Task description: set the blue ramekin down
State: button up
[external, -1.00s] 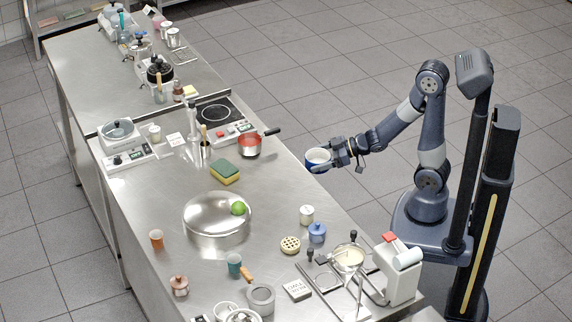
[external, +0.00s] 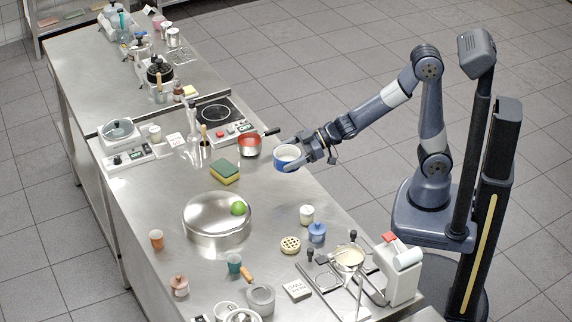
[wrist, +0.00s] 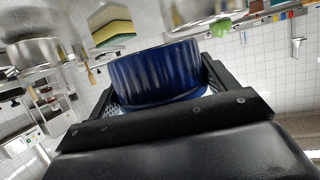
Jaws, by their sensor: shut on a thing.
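The blue ramekin (external: 287,159) is blue outside and white inside. My gripper (external: 298,156) is shut on it at the right part of the counter, near the edge, just right of the red saucepan. The ramekin looks upright in the external view; whether its base touches the counter I cannot tell. In the wrist view the ramekin (wrist: 158,76) shows its ribbed blue side between the two dark fingers. Its inside does not show there.
The steel counter (external: 275,200) has free room in front of the ramekin. A cream pot (external: 307,214) stands nearer.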

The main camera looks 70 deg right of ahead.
aim_at(278, 160)
jog(key=a+r, duration=0.2)
jog(key=shift+s+a+p, duration=0.2)
jog(key=shift+a+p, duration=0.2)
jog(key=shift+f+b, duration=1.35)
jog(key=shift+f, duration=3.4)
jog(key=shift+f, duration=0.2)
jog(key=o, duration=1)
jog(key=shift+o, duration=0.2)
